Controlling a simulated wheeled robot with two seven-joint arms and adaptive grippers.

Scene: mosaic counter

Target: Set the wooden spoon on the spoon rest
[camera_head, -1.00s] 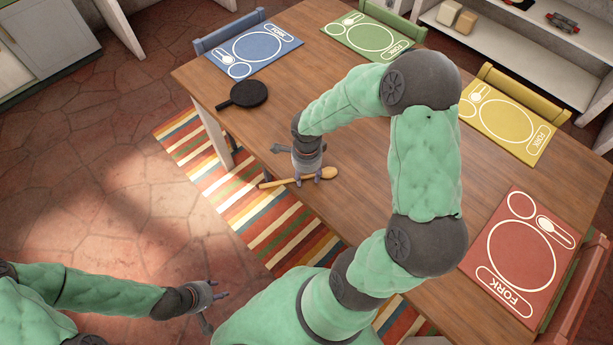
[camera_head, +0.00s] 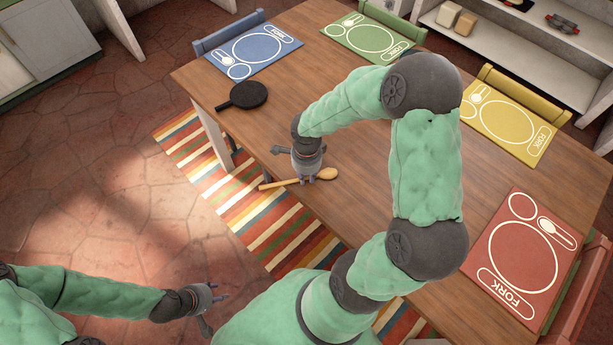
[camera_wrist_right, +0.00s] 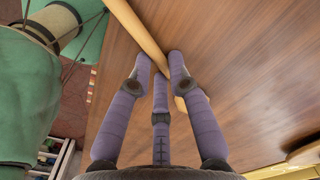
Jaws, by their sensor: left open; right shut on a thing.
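A black round piece with a short handle (camera_head: 247,95), which looks like the spoon rest, lies farther back and left on the table. My left gripper (camera_head: 220,306) is open and empty, off the table at the lower left.
The wooden table (camera_head: 290,110) is bare between the spoon and the black piece. Blue (camera_head: 254,50), green (camera_head: 368,38), yellow (camera_head: 510,117) and red (camera_head: 515,255) placemats lie around its edges. A striped rug (camera_head: 235,195) is on the floor below.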

